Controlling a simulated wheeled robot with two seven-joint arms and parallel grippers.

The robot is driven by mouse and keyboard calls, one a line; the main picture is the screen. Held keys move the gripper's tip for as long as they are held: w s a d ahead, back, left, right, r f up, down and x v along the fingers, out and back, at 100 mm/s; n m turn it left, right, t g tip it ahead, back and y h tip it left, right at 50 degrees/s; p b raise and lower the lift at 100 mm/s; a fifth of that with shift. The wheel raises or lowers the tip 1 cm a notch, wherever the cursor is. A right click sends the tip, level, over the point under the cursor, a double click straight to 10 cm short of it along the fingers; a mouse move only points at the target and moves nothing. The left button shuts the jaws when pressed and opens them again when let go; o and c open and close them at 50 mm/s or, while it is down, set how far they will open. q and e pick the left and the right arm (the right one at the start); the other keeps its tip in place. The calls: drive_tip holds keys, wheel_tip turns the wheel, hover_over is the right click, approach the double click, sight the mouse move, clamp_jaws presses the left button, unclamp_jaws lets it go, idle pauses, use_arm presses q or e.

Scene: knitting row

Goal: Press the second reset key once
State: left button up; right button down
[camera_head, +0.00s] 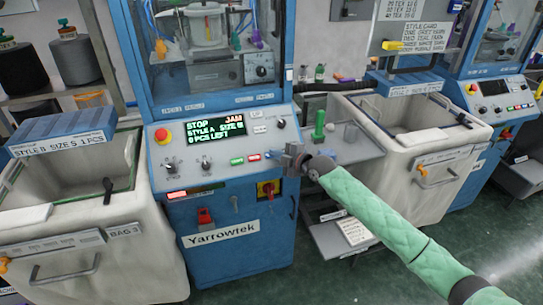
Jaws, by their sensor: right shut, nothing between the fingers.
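The blue knitting machine marked Yarrowtek (207,239) stands in the middle. Its sloped control panel (177,175) has a lit display (214,129) reading STOP, JAM, STYLE A and 0 PCS LEFT. A green key (237,161) and a red key (254,157) sit low on the panel's right part; I cannot read their labels. My right gripper (281,158) is shut and empty at the panel's lower right edge, just right of the red key. It may hide part of the panel there. Contact with the panel cannot be told. My left gripper is not in view.
A red mushroom button (162,134) is at the panel's upper left. A red-and-yellow switch (268,189) is below the gripper. Pale bins stand at left (95,264) and right (411,180). Another machine with its own keys (493,110) is at far right.

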drive_tip(key=shift+w+f+b, duration=0.15)
drive_tip(key=shift+f+b, duration=0.2)
drive_tip(key=shift+b, duration=0.15)
idle(0.7)
drive_tip(key=shift+r, duration=0.2)
drive_tip(key=shift+s+d+r+p, duration=0.1)
drive_tip(key=shift+s+r+p, duration=0.25)
drive_tip(key=shift+s+r, duration=0.1)
idle(0.5)
drive_tip(key=s+r+p, duration=0.1)
drive_tip(key=r, duration=0.1)
drive_tip(key=s+d+r+p, duration=0.1)
drive_tip(key=s+r+p, duration=0.1)
idle(0.4)
drive_tip(key=shift+f, duration=0.1)
idle(0.5)
